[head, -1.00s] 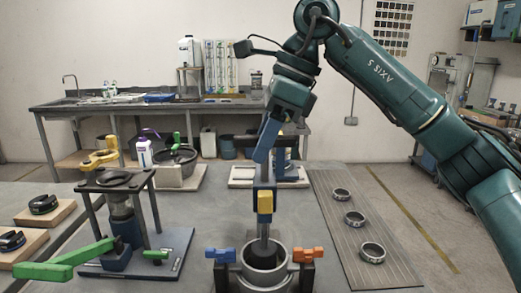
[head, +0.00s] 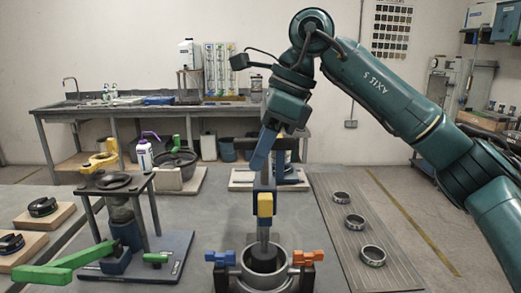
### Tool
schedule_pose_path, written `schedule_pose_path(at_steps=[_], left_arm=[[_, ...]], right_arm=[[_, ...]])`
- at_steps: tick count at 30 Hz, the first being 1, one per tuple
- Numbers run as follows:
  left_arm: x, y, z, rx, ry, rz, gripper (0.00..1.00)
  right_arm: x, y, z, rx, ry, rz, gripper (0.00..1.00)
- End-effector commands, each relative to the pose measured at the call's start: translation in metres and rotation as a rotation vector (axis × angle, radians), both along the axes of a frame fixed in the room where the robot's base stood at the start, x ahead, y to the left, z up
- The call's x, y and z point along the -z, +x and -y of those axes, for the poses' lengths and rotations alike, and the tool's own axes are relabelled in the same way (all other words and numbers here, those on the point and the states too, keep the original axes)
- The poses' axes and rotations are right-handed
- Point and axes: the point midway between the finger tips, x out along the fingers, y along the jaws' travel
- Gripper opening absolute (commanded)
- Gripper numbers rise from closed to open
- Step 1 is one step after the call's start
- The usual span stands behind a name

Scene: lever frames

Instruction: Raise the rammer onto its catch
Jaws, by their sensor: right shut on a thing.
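The rammer (head: 264,236) stands upright in the middle. Its grey rod runs down into the round metal mould (head: 250,279) at the bottom centre, and its dark foot sits inside the mould's mouth. A yellow block (head: 265,204) is on the upright part above the rod. My right gripper (head: 262,166) comes down from above with blue fingers and is shut on the rammer's upper part. The fingers and wrist hide the exact grip and much of the rammer's top. I cannot make out whether the catch is engaged. My left gripper is not in view.
Blue (head: 220,258) and orange (head: 307,257) clamps flank the mould. A stand with a green lever (head: 62,267) is at left. Several metal rings lie on a ribbed mat (head: 350,240) at right. Another device on a white base (head: 240,180) stands behind the rammer.

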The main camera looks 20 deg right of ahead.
Motion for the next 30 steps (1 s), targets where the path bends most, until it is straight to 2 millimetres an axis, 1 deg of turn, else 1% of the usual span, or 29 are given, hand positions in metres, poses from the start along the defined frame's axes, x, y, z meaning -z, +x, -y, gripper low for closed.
schedule_pose_path(at_steps=[8, 11, 14, 17, 23, 24, 27, 30], left_arm=[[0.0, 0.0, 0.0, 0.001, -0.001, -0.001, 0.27], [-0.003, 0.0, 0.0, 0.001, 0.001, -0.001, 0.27], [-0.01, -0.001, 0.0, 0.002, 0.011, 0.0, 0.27], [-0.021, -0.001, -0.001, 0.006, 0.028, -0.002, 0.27], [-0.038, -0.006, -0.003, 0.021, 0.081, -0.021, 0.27], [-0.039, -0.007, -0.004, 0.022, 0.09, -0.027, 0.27], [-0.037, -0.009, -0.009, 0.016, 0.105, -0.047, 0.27], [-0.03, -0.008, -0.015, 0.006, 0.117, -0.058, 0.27]], right_arm=[[0.0, 0.0, 0.0, 0.0, 0.0, 0.0, 0.0], [-0.004, 0.0, 0.0, -0.001, 0.0, 0.0, 0.0], [-0.014, 0.0, 0.0, -0.001, 0.0, 0.001, 0.0], [-0.031, 0.0, 0.0, 0.0, 0.0, 0.002, 0.0], [-0.072, 0.0, 0.0, 0.0, 0.001, 0.003, 0.0], [-0.078, 0.0, 0.0, 0.0, 0.001, 0.003, 0.0], [-0.088, 0.0, 0.0, 0.0, 0.001, 0.003, 0.0], [-0.089, 0.0, 0.0, 0.0, 0.002, 0.003, 0.0]])
